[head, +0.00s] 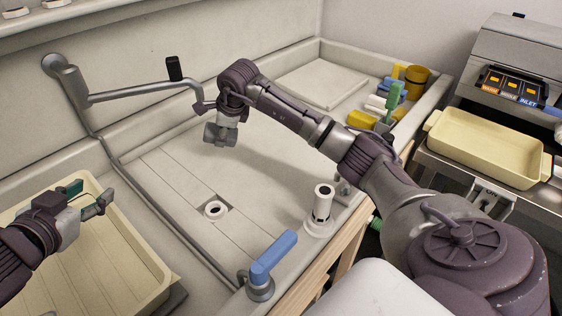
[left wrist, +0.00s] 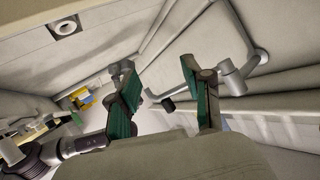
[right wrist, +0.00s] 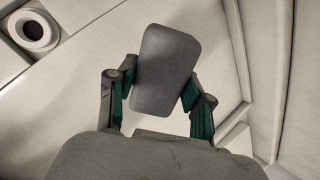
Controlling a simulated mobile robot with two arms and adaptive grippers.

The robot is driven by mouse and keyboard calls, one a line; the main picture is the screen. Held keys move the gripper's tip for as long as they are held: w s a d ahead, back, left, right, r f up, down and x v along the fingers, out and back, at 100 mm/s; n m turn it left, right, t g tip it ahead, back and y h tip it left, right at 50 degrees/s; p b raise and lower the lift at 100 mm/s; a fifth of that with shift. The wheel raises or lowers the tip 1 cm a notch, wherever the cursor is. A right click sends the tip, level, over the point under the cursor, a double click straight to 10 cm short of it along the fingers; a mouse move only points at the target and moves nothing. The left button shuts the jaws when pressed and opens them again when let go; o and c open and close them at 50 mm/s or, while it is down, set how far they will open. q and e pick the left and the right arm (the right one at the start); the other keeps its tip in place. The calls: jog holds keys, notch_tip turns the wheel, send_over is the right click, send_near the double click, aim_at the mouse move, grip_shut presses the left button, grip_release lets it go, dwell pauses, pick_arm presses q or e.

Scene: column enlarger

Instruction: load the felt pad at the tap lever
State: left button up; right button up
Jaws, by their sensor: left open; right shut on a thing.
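My right gripper (head: 222,128) is shut on a grey, rounded rectangular pad (right wrist: 166,68), which looks like the felt pad. The right wrist view shows the pad between the two green-lined fingers, above the sink floor. In the head view the gripper hangs over the back of the sink, beside the spout end of the pipe; the pad's outline there is hard to separate. The blue tap lever (head: 273,256) stands on a round grey base at the sink's front edge, well apart from the pad. My left gripper (head: 90,202) is open and empty over the cream tray; its spread fingers show in the left wrist view (left wrist: 158,82).
A jointed pipe (head: 140,91) with a black handle (head: 173,68) crosses the sink's back. The cream tray (head: 160,268) lies at left. Bottles and sponges crowd the far right corner (head: 362,119).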

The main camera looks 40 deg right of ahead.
pick_arm(q)
jog(key=s+d+m+g+h, duration=0.1)
jog(key=s+d+g+h, duration=0.1)
jog(key=s+d, duration=0.3)
jog(key=s+d+m+g+h, duration=0.1)
jog(key=s+d+g, duration=0.15)
jog(key=s, duration=0.55)
jog(key=m+g+h, duration=0.2)
jog(key=m+g, duration=0.1)
jog(key=g, duration=0.1)
send_near(278, 246)
jog(key=x, duration=1.1)
jog(key=shift+a, duration=0.1)
grip_shut()
